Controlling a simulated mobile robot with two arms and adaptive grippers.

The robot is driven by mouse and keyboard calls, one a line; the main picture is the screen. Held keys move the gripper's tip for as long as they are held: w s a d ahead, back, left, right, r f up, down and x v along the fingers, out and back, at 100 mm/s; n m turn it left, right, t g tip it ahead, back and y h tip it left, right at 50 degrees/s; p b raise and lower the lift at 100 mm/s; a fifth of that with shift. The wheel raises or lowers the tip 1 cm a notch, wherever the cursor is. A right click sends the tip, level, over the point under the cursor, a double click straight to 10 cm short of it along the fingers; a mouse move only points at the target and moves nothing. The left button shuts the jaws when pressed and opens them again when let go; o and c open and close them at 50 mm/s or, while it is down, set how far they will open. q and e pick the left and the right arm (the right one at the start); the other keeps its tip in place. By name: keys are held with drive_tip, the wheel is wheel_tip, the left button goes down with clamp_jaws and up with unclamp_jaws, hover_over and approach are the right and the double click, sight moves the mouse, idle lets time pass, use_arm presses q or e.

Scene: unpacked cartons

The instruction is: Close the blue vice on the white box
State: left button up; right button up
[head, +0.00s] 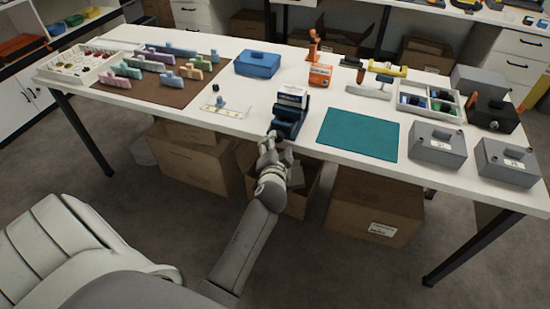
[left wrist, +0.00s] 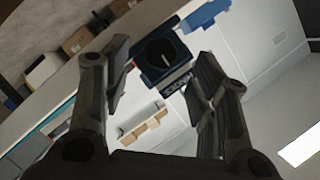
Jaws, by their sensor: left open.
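The dark blue vice (head: 287,126) stands near the front edge of the white table. The white box (head: 292,97) sits upright at the top of the vice, and I cannot tell whether both jaws touch it. My left gripper (head: 272,141) is just in front of the vice, at the table's front edge. In the left wrist view the gripper (left wrist: 155,88) is open, with nothing between its fingers close up. The vice (left wrist: 161,54) shows beyond the fingertips with a round black knob bearing a white mark facing me. My right gripper is not in view.
A teal mat (head: 359,134) lies right of the vice. A small board (head: 225,107) lies to its left, with a blue case (head: 257,63) and an orange box (head: 320,75) behind. Grey boxes (head: 437,145) stand at the right.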

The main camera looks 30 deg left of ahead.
use_arm(q)
drive_tip(key=v, duration=0.7)
drive_tip(key=shift+s+d, duration=0.1)
drive_tip(key=shift+d, duration=0.05)
drive_tip(key=s+d+f+g+h, duration=0.2)
drive_tip(key=s+d+f, duration=0.15)
drive_tip(key=f, duration=0.65)
drive_tip(key=s+d+f+m+g+h, duration=0.1)
drive_tip(key=s+d+f+h, duration=0.2)
drive_tip(key=f, duration=0.8)
drive_tip(key=s+d+f+g+h, duration=0.1)
drive_tip(key=s+d+f+g, duration=0.2)
drive_tip(key=f, duration=0.7)
drive_tip(key=s+d+f+g+h, duration=0.1)
drive_tip(key=s+d+f+g, duration=0.1)
drive_tip(key=s+f, duration=1.2)
drive_tip(key=s+a+f+n+g, duration=0.1)
drive_tip(key=s+a+f+g, duration=0.1)
drive_tip(key=s, duration=0.7)
drive_tip(key=s+a+f+n+g, duration=0.1)
drive_tip(key=s+f+g, duration=0.1)
drive_tip(key=s, duration=0.8)
drive_tip(key=shift+s+a+f, duration=0.2)
drive_tip(key=shift+a+f, duration=0.15)
drive_tip(key=shift+f, duration=0.3)
